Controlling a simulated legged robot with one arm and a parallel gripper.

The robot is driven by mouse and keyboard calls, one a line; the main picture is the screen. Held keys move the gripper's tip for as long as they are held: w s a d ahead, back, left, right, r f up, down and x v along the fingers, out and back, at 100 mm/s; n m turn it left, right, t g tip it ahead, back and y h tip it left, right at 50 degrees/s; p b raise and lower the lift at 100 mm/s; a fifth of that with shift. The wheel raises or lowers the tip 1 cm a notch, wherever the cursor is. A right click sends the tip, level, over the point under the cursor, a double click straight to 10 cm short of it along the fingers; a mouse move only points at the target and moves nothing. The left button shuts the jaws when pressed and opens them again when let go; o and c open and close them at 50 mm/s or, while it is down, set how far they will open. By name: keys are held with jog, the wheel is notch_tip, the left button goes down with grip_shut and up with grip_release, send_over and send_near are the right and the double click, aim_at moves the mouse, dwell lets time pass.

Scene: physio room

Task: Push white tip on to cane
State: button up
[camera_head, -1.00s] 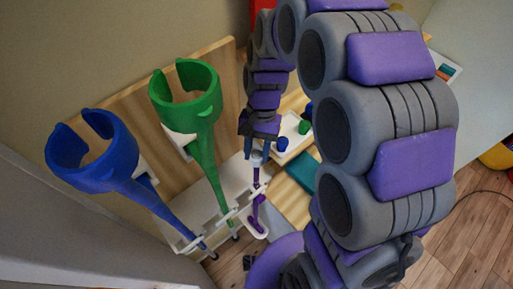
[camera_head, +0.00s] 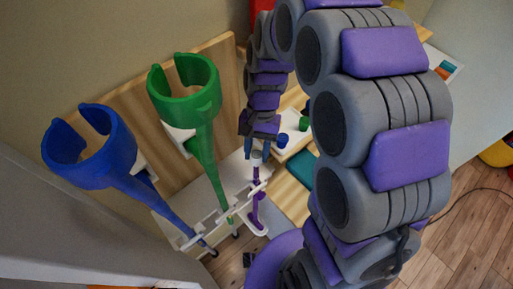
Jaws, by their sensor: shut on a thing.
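My gripper (camera_head: 257,149) points down near the middle of the view, its blue fingers shut on a small whitish piece, apparently the white tip (camera_head: 257,157). Directly below it is the slim purple cane (camera_head: 256,174), standing roughly upright at the right end of the white rack (camera_head: 219,218). The tip appears in line with the cane's upper end. I cannot tell whether it only touches the end or sits over it. The fingers partly hide the tip.
A blue crutch (camera_head: 128,181) and a green crutch (camera_head: 204,158) stand in the rack to the left, cuffs up. Behind is a wooden board (camera_head: 215,65). A white tray (camera_head: 297,143) with small blue and green items and a teal item (camera_head: 300,169) lie to the right.

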jog(key=o, duration=1.2)
jog(key=shift+o, duration=0.7)
jog(key=o, duration=0.4)
jog(key=shift+r, duration=0.15)
jog(key=shift+r+p, duration=1.5)
jog(key=shift+r, duration=2.4)
jog(key=s+d+f+n+t+b, duration=0.1)
jog(key=s+d+f+b, duration=0.2)
jog(key=s+f+b, duration=0.2)
jog(key=s+d+f+n+h+b, duration=0.1)
jog(key=s+d+f+b, duration=0.3)
jog(key=s+b, duration=0.3)
jog(key=s+d+f+n+t+b, duration=0.1)
jog(key=s+d+f+b, duration=0.2)
jog(key=s+f+b, duration=0.3)
jog(key=shift+s+d+t, duration=0.3)
jog(key=shift+s+d, duration=0.1)
jog(key=shift+s, duration=0.05)
